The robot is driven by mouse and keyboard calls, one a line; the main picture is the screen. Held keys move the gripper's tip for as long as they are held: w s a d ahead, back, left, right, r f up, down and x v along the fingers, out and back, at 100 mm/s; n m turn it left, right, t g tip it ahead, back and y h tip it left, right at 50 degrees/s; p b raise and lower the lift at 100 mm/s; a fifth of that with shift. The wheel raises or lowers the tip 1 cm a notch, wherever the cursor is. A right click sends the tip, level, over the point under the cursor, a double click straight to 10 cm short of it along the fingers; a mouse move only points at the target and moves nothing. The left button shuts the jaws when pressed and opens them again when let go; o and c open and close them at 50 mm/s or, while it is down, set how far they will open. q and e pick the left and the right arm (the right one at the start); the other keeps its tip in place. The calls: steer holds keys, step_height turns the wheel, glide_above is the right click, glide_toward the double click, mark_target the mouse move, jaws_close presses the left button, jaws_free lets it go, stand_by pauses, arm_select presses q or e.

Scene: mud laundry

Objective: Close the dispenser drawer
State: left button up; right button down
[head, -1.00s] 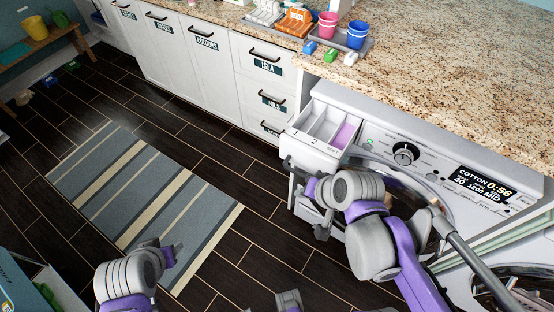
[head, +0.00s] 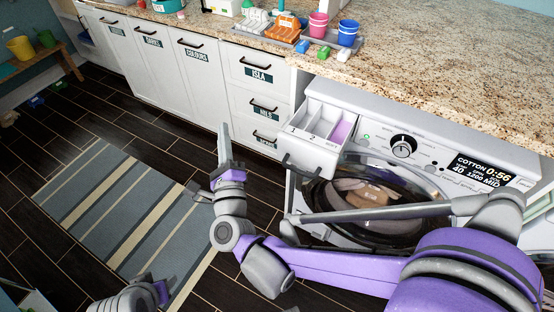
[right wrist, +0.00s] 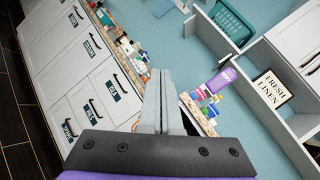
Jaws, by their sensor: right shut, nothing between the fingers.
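The dispenser drawer (head: 312,147) of the washing machine (head: 370,150) stands pulled out at the machine's upper left in the head view. Its top shows open compartments, one of them purple inside, and a dark handle (head: 302,168) on its front. My right gripper (head: 223,130) is shut and empty, pointing up, to the left of the drawer and apart from it. In the right wrist view, its fingers (right wrist: 161,75) are together; the drawer is not in that view. My left gripper (head: 160,292) shows only partly at the bottom, its fingers unclear.
White labelled cabinets (head: 185,75) stand left of the machine. My right forearm crosses before the round door (head: 375,200). A striped rug (head: 115,205) lies on the floor.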

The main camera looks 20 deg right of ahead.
mark_target(310, 109)
steer(key=s+d+f+m+g+h+b, duration=0.1)
steer(key=s+f+m+g+h, duration=0.35)
steer(key=f+m, duration=0.35)
steer(key=s+d+f+m+g+h+b, duration=0.15)
steer(key=s+f+m+g+h, duration=0.35)
steer(key=m, duration=0.5)
steer(key=shift+t, duration=0.45)
steer(key=p+x, duration=0.1)
steer(key=x, duration=0.4)
steer(key=p+x, duration=0.1)
steer(key=x, duration=0.3)
steer(key=p+x, duration=0.1)
steer(key=x, duration=0.4)
steer(key=shift+w+f, duration=0.4)
steer(key=shift+f, duration=0.05)
steer(key=b+x, duration=0.1)
steer(key=x, duration=1.7)
steer(key=shift+s+r, duration=0.1)
steer(key=shift+r, duration=0.1)
steer(key=shift+d+r, duration=0.1)
steer(key=shift+r, duration=0.05)
steer(key=shift+d, duration=0.1)
